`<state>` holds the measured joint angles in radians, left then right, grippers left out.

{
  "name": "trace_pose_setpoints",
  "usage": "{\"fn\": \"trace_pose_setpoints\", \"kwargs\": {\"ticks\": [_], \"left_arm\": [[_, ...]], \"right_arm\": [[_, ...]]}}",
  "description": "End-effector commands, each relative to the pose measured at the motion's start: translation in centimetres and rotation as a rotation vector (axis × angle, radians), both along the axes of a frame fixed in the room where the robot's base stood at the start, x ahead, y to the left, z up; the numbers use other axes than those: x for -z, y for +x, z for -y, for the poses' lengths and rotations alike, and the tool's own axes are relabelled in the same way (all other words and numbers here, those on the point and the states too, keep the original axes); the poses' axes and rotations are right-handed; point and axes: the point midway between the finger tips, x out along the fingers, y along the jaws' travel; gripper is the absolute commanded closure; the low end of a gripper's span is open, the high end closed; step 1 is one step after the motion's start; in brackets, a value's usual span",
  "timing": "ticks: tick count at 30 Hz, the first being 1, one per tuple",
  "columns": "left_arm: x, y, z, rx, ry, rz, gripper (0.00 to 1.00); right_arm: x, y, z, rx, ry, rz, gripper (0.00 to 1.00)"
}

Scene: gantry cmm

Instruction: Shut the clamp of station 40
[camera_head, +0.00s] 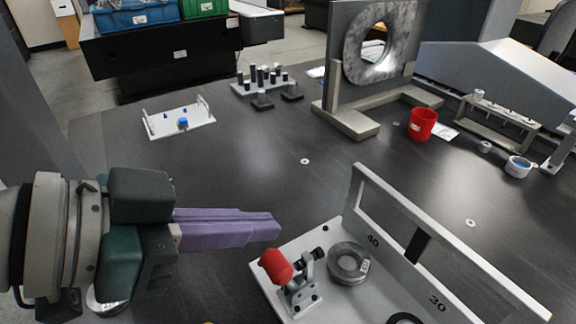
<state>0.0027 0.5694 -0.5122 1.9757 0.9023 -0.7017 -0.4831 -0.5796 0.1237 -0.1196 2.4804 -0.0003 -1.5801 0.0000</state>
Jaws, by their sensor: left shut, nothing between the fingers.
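The clamp of station 40 (300,292) stands at the left end of a light grey fixture tray (430,292) at the bottom right. Its red handle (275,265) sticks up and leans to the left. Its black-tipped arm (318,254) points toward a round grey metal part (348,262), and I cannot tell whether it touches it. The number 40 is on the back wall behind the part. My left gripper (272,230) comes in from the left, its purple fingers shut and empty. The fingertips show just above the red handle in the picture, apparently not touching it. My right gripper is not in view.
Station 30 with a dark ring (405,319) is further right on the tray. A red cup (422,124), a stand with a ring plate (380,45), a white tray (178,121) and a block of black pins (262,82) stand further back. The table's middle is clear.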

Motion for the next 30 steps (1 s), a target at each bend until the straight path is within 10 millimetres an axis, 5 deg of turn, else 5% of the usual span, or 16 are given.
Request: {"fn": "trace_pose_setpoints", "kwargs": {"ticks": [9, 18, 30], "left_arm": [[3.7, 3.5, 4.9, 0.001, -0.003, -0.001, 1.00], [6.0, 1.7, 2.4, -0.001, 0.001, -0.003, 1.00], [6.1, 1.5, 2.1, 0.000, 0.002, -0.001, 1.00]], "right_arm": [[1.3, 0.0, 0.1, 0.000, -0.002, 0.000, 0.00], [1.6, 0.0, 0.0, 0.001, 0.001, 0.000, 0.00], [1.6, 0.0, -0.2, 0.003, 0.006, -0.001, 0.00]]}}
